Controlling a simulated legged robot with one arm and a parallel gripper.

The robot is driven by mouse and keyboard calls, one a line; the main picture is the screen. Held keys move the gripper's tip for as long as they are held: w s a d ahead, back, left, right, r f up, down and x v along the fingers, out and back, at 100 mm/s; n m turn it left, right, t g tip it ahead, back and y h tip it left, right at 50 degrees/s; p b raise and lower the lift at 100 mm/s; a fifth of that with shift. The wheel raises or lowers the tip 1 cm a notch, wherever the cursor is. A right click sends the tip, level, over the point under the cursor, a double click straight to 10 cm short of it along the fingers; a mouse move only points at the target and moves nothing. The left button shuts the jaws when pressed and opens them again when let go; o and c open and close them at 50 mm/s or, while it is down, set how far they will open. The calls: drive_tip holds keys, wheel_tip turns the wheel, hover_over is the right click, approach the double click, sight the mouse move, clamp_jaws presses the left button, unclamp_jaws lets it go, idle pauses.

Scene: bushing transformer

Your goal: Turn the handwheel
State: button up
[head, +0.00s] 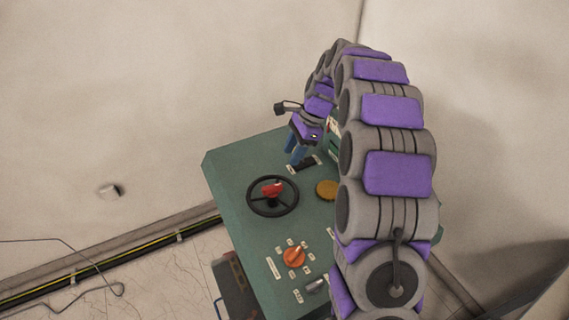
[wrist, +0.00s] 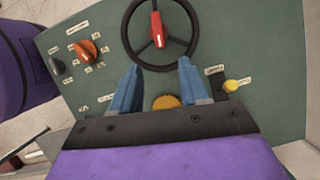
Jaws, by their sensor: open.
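The handwheel (head: 272,202) has a black rim and spokes with a red piece at its middle, and it sits on the green panel. In the wrist view the handwheel (wrist: 159,38) lies just beyond my fingertips, at the top of the picture and partly cut off. My gripper (wrist: 159,64) has two blue fingers spread apart with nothing between the tips. In the head view my gripper (head: 296,155) is above and right of the wheel, clear of it. In the wrist view the fingertips come close to the lower rim; I cannot tell whether they touch.
The green panel (head: 235,165) also carries a round yellow knob (head: 326,189), an orange selector (head: 294,257) and a grey knob (head: 316,286). A small yellow button (wrist: 231,86) shows in the wrist view. A black and yellow cable (head: 130,257) runs along the wall base.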

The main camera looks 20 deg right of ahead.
drive_tip(key=v, duration=0.4)
drive_tip(key=shift+a+r, duration=0.2)
drive_tip(key=shift+r, duration=0.1)
drive_tip(key=shift+d, duration=0.25)
drive_tip(key=s+a+r+n+g+h, duration=0.15)
drive_tip(key=s+a+n, duration=0.25)
drive_tip(key=s, duration=0.4)
drive_tip(key=s+a+r+n+t, duration=0.1)
drive_tip(key=s+a+r+n, duration=0.25)
drive_tip(key=s, duration=0.55)
drive_tip(key=s+f+n+h, duration=0.1)
drive_tip(key=s+n, duration=0.4)
drive_tip(key=s, duration=0.6)
drive_tip(key=s+f+n+g+h, duration=0.1)
drive_tip(key=s+f+n, duration=0.3)
drive_tip(key=s, duration=0.8)
drive_tip(key=shift+s+a+f+n+h, duration=0.2)
drive_tip(key=shift+s+a+n+h, duration=0.15)
drive_tip(key=shift+a+n+h, duration=0.2)
